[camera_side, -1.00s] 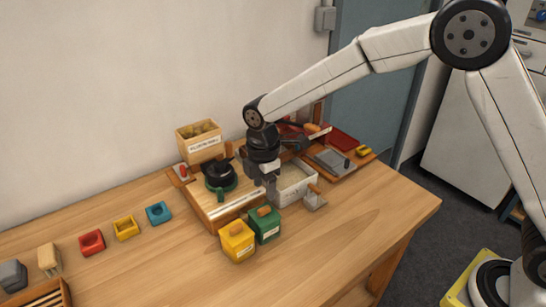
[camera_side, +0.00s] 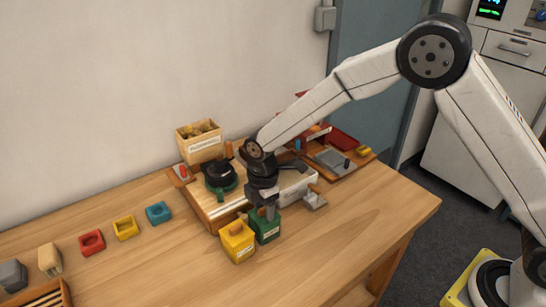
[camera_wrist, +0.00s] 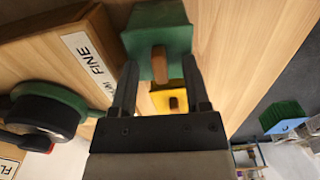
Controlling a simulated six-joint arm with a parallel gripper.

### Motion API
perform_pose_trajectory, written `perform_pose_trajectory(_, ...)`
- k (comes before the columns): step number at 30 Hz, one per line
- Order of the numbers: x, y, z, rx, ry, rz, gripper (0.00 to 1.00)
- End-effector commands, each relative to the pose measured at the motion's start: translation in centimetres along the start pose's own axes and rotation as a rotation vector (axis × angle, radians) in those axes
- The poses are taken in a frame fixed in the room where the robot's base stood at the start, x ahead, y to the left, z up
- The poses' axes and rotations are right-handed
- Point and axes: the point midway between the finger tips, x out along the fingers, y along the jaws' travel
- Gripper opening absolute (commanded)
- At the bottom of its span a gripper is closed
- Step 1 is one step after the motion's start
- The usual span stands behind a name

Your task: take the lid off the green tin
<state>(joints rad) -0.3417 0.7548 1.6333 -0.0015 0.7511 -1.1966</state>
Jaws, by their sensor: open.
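The green tin (camera_side: 267,230) stands on the table near its front, beside the wooden board. It also shows in the wrist view (camera_wrist: 158,22), with a brown wooden handle (camera_wrist: 159,62) on its lid. The lid is on the tin. My gripper (camera_side: 268,212) is open and points down over the tin. In the wrist view my gripper's fingers (camera_wrist: 158,85) lie on either side of the handle, without visibly closing on it. In the side view the gripper hides the handle and much of the lid.
A yellow tin (camera_side: 238,243) with a wooden handle stands close beside the green tin. Behind are a wooden board (camera_side: 206,208) with a black and green round device (camera_side: 220,176), a white box (camera_side: 298,188) and a small scoop (camera_side: 315,201). The table front is clear.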

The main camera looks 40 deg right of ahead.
Motion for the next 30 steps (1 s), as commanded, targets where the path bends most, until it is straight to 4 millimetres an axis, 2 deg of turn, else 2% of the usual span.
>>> perform_pose_trajectory(15, 0.16, 0.02, 0.0, 0.0, 0.0, 0.001, 0.6)
perform_pose_trajectory(16, 0.16, 0.02, 0.0, 0.0, 0.0, 0.001, 0.57)
perform_pose_trajectory(17, 0.16, 0.02, 0.0, 0.0, 0.0, 0.001, 0.48)
perform_pose_trajectory(21, 0.15, 0.02, 0.0, 0.0, 0.0, 0.001, 0.03)
perform_pose_trajectory(22, 0.15, 0.02, 0.0, 0.0, 0.0, 0.001, 0.0)
perform_pose_trajectory(30, 0.14, 0.02, 0.0, 0.0, 0.0, 0.001, 0.0)
